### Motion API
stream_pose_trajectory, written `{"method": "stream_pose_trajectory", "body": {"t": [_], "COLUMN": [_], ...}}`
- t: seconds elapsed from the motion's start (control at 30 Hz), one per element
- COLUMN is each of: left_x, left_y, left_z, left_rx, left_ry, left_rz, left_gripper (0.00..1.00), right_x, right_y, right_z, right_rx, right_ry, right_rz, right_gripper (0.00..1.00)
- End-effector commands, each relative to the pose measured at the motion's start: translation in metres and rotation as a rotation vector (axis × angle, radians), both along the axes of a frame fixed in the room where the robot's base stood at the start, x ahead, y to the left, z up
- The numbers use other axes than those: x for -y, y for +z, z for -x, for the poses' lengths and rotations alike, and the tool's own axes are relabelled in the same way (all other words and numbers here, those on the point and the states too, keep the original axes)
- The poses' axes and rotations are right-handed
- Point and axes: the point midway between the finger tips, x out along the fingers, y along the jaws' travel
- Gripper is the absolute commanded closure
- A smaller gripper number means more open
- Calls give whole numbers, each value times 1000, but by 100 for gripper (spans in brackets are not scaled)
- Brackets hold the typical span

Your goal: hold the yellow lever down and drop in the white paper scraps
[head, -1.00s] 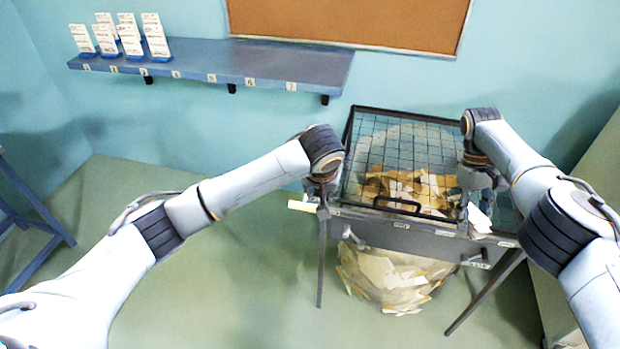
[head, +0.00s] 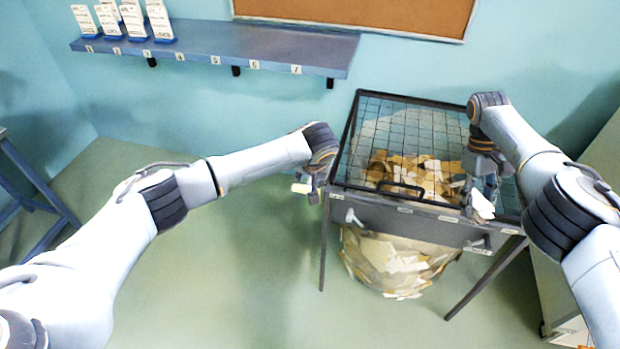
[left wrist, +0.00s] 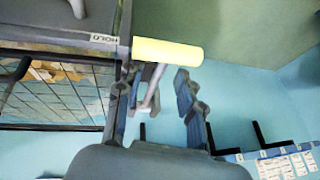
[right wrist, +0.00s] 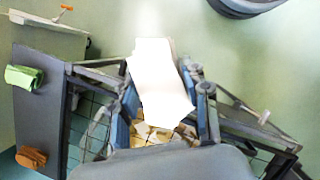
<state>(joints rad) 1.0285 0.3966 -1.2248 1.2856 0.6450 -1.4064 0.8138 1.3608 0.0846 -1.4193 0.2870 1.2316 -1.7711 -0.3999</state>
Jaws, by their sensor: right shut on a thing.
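The yellow lever (left wrist: 167,52) shows in the left wrist view just beyond the fingertips, beside a HOLD label; in the head view its pale end (head: 301,188) is left of the bin. My left gripper (head: 314,190) is at the bin's front left corner. Its fingers (left wrist: 152,95) look spread apart, with nothing clearly gripped. My right gripper (head: 482,185) is shut on white paper scraps (right wrist: 160,85) above the bin's right side; the paper also shows in the head view (head: 482,206). A black mesh lid (head: 400,130) covers the bin, with brown and white scraps (head: 415,175) beneath it.
A rounded scrap-filled container (head: 395,265) hangs below the bin's dark front panel (head: 410,222). Pale handles (head: 352,215) stick out of that panel. A blue shelf (head: 215,50) with white cards (head: 160,20) is on the wall.

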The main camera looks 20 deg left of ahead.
Motion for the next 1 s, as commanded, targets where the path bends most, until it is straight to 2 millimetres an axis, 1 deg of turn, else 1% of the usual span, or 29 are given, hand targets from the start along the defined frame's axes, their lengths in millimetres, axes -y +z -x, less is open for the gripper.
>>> {"method": "stream_pose_trajectory", "body": {"t": [0.13, 0.37, 0.4, 0.57, 0.6, 0.83, 1.0], "left_x": [-2, -2, -1, -2, -2, -2, -2], "left_y": [-6, -7, -7, -7, -7, -8, -16], "left_z": [-3, -3, -3, -3, -3, -3, -3], "left_rx": [0, 1, 1, 1, 1, 1, 0], "left_ry": [0, 0, 0, 0, 0, 1, 1], "left_rz": [-1, 0, 0, 0, 0, 0, 0], "left_gripper": [62, 62, 64, 97, 100, 100, 100], "right_x": [0, 0, 0, 0, 0, 0, 0], "right_y": [0, 0, 0, 0, 0, 0, 0], "right_z": [0, 0, 0, 0, 0, 0, 0], "right_rx": [0, 0, 0, 0, 0, 0, 0], "right_ry": [0, 0, 0, 0, 0, 0, 0], "right_rz": [0, 0, 0, 0, 0, 0, 0], "right_gripper": [85, 85, 85, 85, 85, 85, 85]}}
